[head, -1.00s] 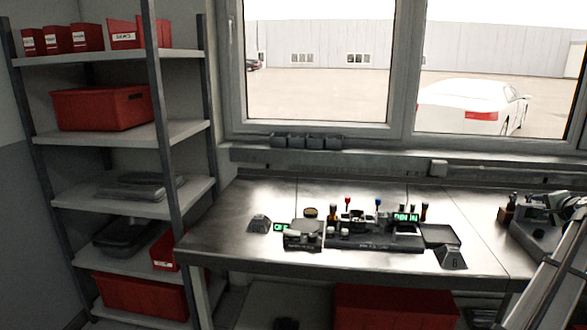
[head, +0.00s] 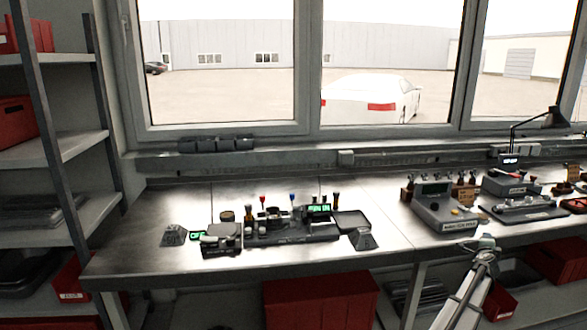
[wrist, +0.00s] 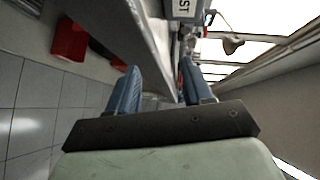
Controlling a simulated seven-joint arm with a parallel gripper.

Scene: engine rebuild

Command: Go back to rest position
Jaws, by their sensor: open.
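My gripper (wrist: 158,88) shows in the wrist view with its two blue fingers spread apart and nothing between them. It is tilted, looking along the bench edge. In the head view my arm (head: 468,285) rises at the lower right in front of the bench. Its green-grey end (head: 483,245) is near the bench's front edge, below a grey test unit (head: 442,212). The fingers are too small to make out there.
The metal workbench (head: 145,245) carries a dark fixture with tools (head: 290,235) at its middle left and more devices at the right. A shelf rack (head: 75,150) stands at the left. Red bins (head: 320,300) sit under the bench. Bare bench top lies between the fixture and the test unit.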

